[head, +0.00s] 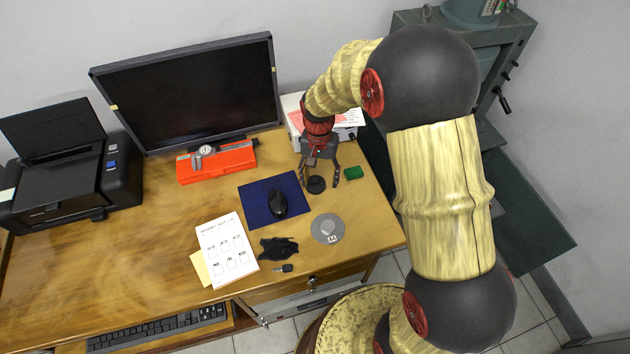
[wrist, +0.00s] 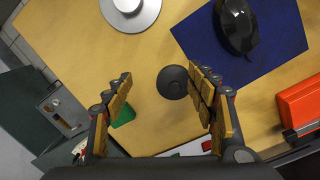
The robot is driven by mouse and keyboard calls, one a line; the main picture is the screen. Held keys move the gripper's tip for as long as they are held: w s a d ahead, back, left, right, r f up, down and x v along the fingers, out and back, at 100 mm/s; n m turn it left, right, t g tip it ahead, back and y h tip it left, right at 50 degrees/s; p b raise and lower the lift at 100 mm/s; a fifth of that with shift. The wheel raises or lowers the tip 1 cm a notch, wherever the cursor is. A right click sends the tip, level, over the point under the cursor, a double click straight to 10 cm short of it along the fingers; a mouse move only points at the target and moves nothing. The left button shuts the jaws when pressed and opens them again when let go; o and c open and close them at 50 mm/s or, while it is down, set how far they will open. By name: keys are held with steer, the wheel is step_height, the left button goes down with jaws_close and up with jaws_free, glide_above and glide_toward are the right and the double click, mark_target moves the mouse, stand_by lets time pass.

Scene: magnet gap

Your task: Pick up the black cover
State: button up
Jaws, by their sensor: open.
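The black cover (head: 316,185) looks like a small round black disc lying on the wooden desk, right of the blue mouse mat. In the wrist view the cover (wrist: 172,82) shows whole between the fingers, closer to the right-hand finger. My gripper (head: 319,181) is open and points down over the cover. Its two spread fingers also show in the wrist view (wrist: 159,74), with nothing held between them. I cannot tell exactly how high the fingertips are above the desk.
A green block (head: 354,173) lies close to the right finger. The blue mat (head: 258,190) with a black mouse (head: 278,204) is to the left. A grey disc (head: 327,229), a flat irregular black item (head: 278,248) and a key lie nearer the front. A red case (head: 216,163) lies before the monitor.

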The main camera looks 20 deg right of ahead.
mark_target(315, 180)
steer(key=w+m, duration=0.1)
steer(key=w, duration=0.1)
steer(key=w+r+m+t, duration=0.1)
steer(key=w, duration=0.1)
steer(key=shift+r, duration=0.1)
steer(key=shift+m, duration=0.3)
step_height(315, 180, down, 8)
steer(key=b, duration=0.3)
steer(key=shift+a+b, duration=0.1)
steer(key=shift+b, duration=0.25)
steer(key=shift+r, duration=0.15)
steer(key=shift+c, duration=0.9)
steer(key=c, duration=0.4)
steer(key=shift+c, duration=0.4)
